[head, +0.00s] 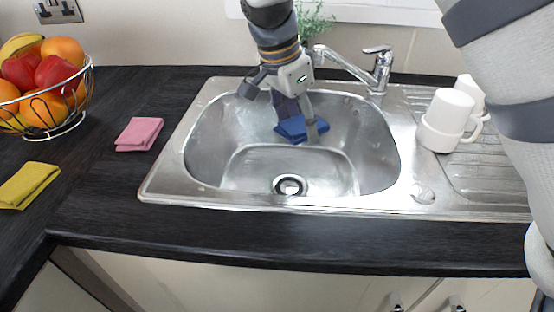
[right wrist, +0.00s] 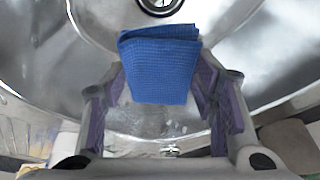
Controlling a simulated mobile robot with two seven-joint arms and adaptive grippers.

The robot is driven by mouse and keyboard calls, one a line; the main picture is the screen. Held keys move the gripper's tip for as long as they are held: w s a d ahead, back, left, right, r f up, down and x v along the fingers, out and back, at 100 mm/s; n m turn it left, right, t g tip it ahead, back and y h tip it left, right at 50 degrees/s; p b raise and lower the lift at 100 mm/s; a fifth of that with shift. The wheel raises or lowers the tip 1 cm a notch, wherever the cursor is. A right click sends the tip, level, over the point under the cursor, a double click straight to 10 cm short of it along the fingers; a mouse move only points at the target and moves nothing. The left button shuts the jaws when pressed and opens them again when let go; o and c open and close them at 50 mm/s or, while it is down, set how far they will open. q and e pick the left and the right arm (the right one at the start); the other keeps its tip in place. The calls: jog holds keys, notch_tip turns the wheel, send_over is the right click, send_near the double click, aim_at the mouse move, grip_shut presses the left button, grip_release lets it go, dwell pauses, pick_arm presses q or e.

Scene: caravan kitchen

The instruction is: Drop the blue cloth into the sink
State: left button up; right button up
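The blue cloth (head: 296,129) is a folded piece inside the sink basin, toward its back. My right gripper (head: 300,118) reaches down into the basin from above. In the right wrist view, the blue cloth (right wrist: 160,68) sits between the purple-padded fingers of my right gripper (right wrist: 160,80), with a pad against each side edge. Whether the cloth's underside touches the sink floor is hard to tell. The steel sink (head: 225,165) has its round drain in front of the cloth. My left gripper is not in view.
A tap (head: 375,68) stands behind the basin. White mugs (head: 447,120) stand on the drainboard at right. A pink cloth (head: 139,134) and a yellow cloth (head: 27,185) lie on the dark counter at left. A wire fruit bowl (head: 62,128) is at far left.

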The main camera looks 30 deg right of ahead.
jog(key=o, duration=0.4)
jog(key=v, duration=1.2)
